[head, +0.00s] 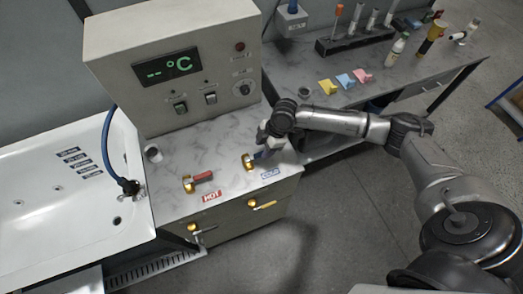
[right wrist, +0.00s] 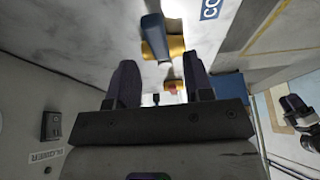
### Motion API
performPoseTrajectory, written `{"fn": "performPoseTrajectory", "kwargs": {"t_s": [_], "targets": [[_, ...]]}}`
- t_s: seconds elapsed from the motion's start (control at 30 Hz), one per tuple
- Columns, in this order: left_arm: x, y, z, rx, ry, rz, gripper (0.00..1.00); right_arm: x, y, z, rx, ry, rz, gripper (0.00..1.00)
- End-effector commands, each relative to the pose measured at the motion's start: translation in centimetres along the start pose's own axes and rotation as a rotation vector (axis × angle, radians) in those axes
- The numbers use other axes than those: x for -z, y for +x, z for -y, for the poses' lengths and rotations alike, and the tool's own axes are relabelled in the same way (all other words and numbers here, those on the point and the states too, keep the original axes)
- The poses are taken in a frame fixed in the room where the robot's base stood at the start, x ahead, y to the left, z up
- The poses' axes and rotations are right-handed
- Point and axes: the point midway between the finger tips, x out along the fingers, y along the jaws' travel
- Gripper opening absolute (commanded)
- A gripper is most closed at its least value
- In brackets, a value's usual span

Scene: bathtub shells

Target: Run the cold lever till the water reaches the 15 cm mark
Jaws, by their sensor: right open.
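The cold lever, a blue handle on a brass valve (head: 248,161), stands by the COLD label (head: 270,173) on the marbled counter. In the right wrist view its blue handle (right wrist: 155,37) is just beyond my fingertips, apart from them. My right gripper (head: 264,140) is open and empty over the counter behind this valve; its two fingers (right wrist: 160,75) show apart. The arm and gripper partly hide the blue handle in the head view. The white bathtub (head: 40,235) shows its bare bottom, with no water that I can make out. Its depth labels (head: 75,160) are too small to read.
The red hot lever (head: 203,177) is left of the cold one. Two more brass taps (head: 262,204) are on the cabinet front. A control box with a "-- °C" display (head: 168,66) stands behind. A blue hose (head: 106,135) runs to the tub rim.

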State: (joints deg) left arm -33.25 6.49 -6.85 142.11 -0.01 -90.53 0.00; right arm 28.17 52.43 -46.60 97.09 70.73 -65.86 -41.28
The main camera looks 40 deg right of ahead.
Motion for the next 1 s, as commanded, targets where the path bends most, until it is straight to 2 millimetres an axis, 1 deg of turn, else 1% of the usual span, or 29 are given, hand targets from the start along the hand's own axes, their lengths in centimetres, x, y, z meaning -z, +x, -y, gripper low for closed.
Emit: {"fn": "performPoseTrajectory", "kwargs": {"t_s": [0.1,0.3,0.67,1.0], "targets": [[0.0,0.0,-0.1,-0.002,-0.002,0.000,0.47,0.0,1.4,0.0,0.001,0.000,0.000,0.47],[0.0,0.0,0.0,-0.001,0.000,0.000,0.47,0.0,2.6,0.0,0.000,0.000,0.000,0.47],[-0.1,0.1,0.3,0.008,0.011,0.002,0.47,0.0,2.8,0.0,-0.001,-0.001,0.001,0.47],[-0.1,0.1,0.3,0.008,0.011,0.002,0.47,0.0,2.8,0.0,-0.001,-0.001,0.001,0.15]]}}
